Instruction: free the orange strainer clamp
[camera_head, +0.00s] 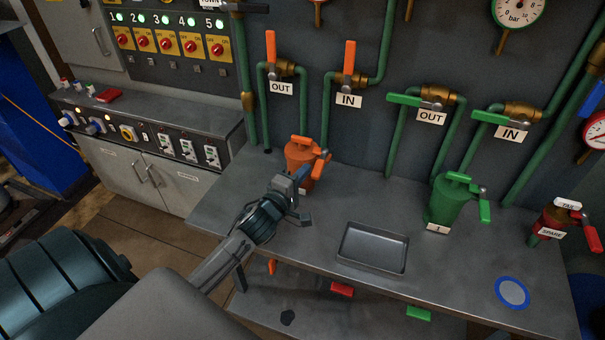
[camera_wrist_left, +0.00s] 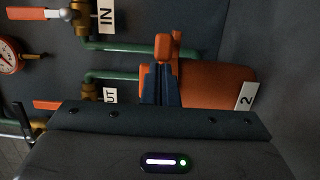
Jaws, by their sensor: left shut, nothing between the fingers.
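The orange strainer (camera_head: 299,155) stands upright on the grey bench, with an orange lever-like clamp part (camera_head: 320,166) at its right side near the lid. In the left wrist view the strainer (camera_wrist_left: 210,84) lies sideways with its label 2 at the right, and an orange clamp piece (camera_wrist_left: 168,46) shows just beyond the fingers. My left gripper (camera_head: 300,184) is in front of the strainer. Its blue fingers (camera_wrist_left: 160,86) are shut and empty, close to the clamp side. They hide part of the clamp, and I cannot tell whether they touch it. My right gripper is not in view.
An empty grey tray (camera_head: 373,247) sits on the bench (camera_head: 310,235) right of my arm. Green pipes with valves run behind. A control cabinet (camera_head: 150,130) is at left.

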